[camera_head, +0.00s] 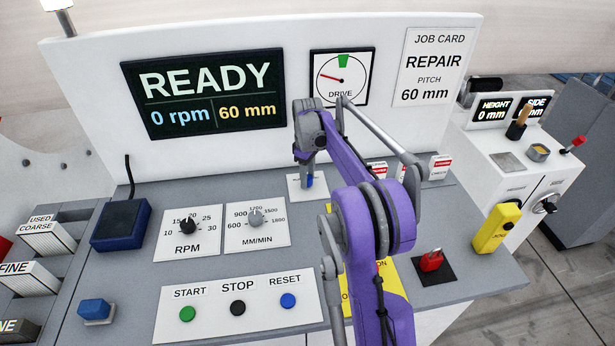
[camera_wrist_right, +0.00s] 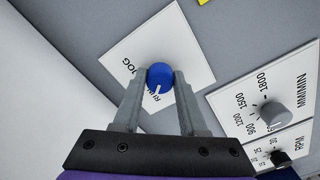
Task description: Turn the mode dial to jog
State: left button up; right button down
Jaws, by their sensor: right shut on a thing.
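The mode dial is a blue round knob (camera_wrist_right: 160,75) on a white plate (camera_wrist_right: 185,45) marked RUN and JOG. My right gripper (camera_wrist_right: 160,82) is shut on the dial, one finger on each side. In the right wrist view the dial's white pointer line faces the lower edge, by the RUN lettering, and the JOG word lies to its left. In the head view my right gripper (camera_head: 306,170) comes down on the dial (camera_head: 309,181), and my arm hides part of its plate (camera_head: 294,188). My left gripper is not in view.
An RPM knob (camera_head: 187,226) and a MM/MIN knob (camera_head: 255,217) stand left of the dial. START, STOP and RESET buttons (camera_head: 238,308) are in front. A red switch (camera_head: 431,261) and a yellow JOG pendant (camera_head: 497,228) are at the right. The display (camera_head: 205,95) reads READY.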

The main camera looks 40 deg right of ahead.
jog(key=m, duration=0.7)
jog(key=shift+m, duration=0.4)
jog(key=m, duration=0.3)
jog(key=shift+m+b, duration=0.3)
jog(key=shift+b, duration=0.05)
jog(key=shift+m, duration=2)
jog(key=shift+c, duration=2.3)
grip_release()
